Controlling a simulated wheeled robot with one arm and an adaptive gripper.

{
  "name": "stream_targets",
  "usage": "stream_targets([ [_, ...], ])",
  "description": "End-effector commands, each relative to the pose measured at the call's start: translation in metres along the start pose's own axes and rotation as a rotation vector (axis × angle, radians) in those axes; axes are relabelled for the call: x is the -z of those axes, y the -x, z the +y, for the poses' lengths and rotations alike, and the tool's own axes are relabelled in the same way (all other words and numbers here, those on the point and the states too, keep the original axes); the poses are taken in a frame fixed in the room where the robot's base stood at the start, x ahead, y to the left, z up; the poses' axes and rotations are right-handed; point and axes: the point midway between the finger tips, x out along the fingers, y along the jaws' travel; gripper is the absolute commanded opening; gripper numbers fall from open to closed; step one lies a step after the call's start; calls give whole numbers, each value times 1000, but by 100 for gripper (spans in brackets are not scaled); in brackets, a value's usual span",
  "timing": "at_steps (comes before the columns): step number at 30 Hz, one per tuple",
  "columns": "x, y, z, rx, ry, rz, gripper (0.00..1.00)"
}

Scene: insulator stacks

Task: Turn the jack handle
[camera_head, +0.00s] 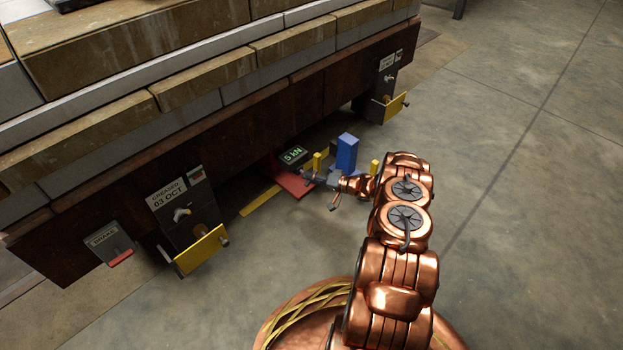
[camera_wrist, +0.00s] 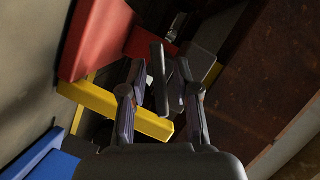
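The jack shows in the head view as a red body (camera_head: 293,180) low beside the vehicle's underside, with a lit "5 kN" display (camera_head: 292,154). The wrist view shows red (camera_wrist: 95,40) and yellow (camera_wrist: 115,105) parts near my gripper. My gripper (camera_head: 322,178) is low beside the jack. In the wrist view its two fingers (camera_wrist: 160,85) are apart, with a dark flat bar (camera_wrist: 159,80) between them. The bar looks like the jack handle. A narrow gap shows beside it, so I see no firm grip. The handle's far end is hidden.
A blue block (camera_head: 347,152) and yellow posts (camera_head: 317,162) stand close to my gripper. The heavy beam (camera_head: 250,112) overhangs the jack area. Yellow-fronted brackets (camera_head: 202,249) hang from the beam on both sides. The concrete floor (camera_head: 520,210) at right is clear.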

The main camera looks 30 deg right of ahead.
Motion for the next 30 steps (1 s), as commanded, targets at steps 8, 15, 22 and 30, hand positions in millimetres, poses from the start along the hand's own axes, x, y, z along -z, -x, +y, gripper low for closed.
stream_targets([
  [8, -1, 0, 0, 0, -1, -2, 39],
  [15, -1, 13, 1, -2, -2, -1, 39],
  [22, 1, 55, 1, -2, 0, 2, 39],
  [30, 1, 101, 0, -1, 0, 1, 39],
])
